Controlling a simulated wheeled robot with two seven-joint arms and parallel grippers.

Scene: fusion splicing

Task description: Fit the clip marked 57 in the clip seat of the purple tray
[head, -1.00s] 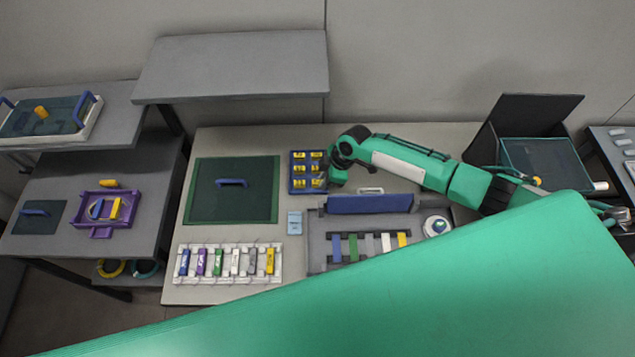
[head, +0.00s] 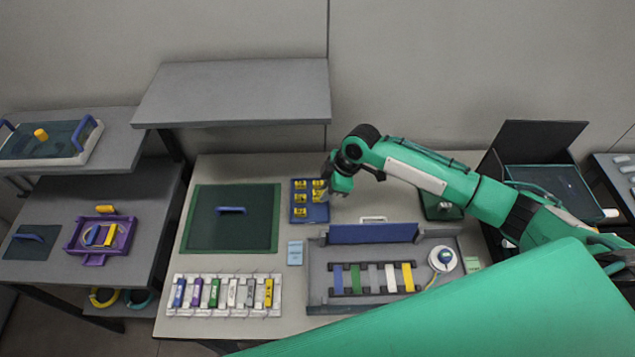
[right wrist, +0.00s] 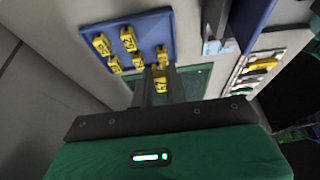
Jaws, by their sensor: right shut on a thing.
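My right gripper (head: 326,190) is over the right edge of the blue clip tray (head: 310,213). In the right wrist view its two fingers (right wrist: 160,82) are shut on a yellow clip (right wrist: 161,85) with a dark marking, too small to read surely. The clip is held apart from the blue tray (right wrist: 160,27). Several other yellow clips (head: 300,198) stay in that tray, and its lower right place is empty. The purple tray (head: 99,259) is on the left side table, with a yellow piece (head: 111,235) and a pale ring in it. Its clip seat is too small to make out. My left gripper is out of view.
A green mat with a dark plate (head: 231,230) lies left of the blue tray. A white rack (head: 225,312) of coloured pieces and a grey fixture (head: 320,290) stand in front. A raised grey shelf (head: 235,90) stands behind. A yellow piece (head: 104,209) lies behind the purple tray.

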